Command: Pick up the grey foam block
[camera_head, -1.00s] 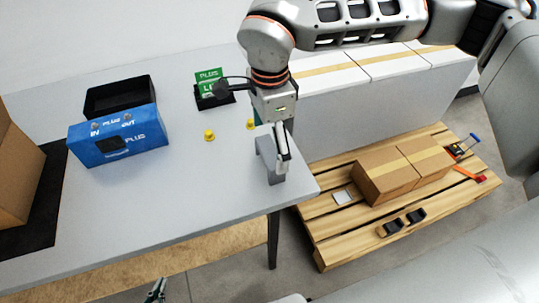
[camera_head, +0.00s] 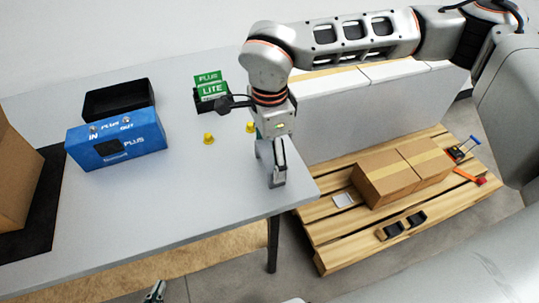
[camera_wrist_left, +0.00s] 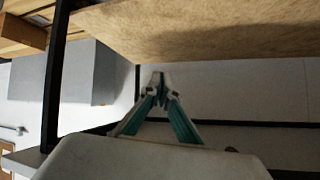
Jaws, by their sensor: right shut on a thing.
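The grey foam block (camera_head: 263,152) stands at the table's front right corner, partly hidden behind my right gripper. My right gripper (camera_head: 278,176) points down at it and is shut on it. The block's lower end appears at the table top; I cannot tell whether it touches. My left gripper (camera_head: 155,291) shows only at the bottom edge of the head view, below the table. In the left wrist view its teal fingers (camera_wrist_left: 158,84) meet at the tips, shut and empty, under the table's wooden underside.
On the table (camera_head: 195,185) are a blue box (camera_head: 118,140), a black bin (camera_head: 120,100), green cards in a black holder (camera_head: 210,91) and two yellow knobs (camera_head: 208,139). A pallet (camera_head: 330,240) with cardboard boxes (camera_head: 385,180) lies to the right. The middle front of the table is clear.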

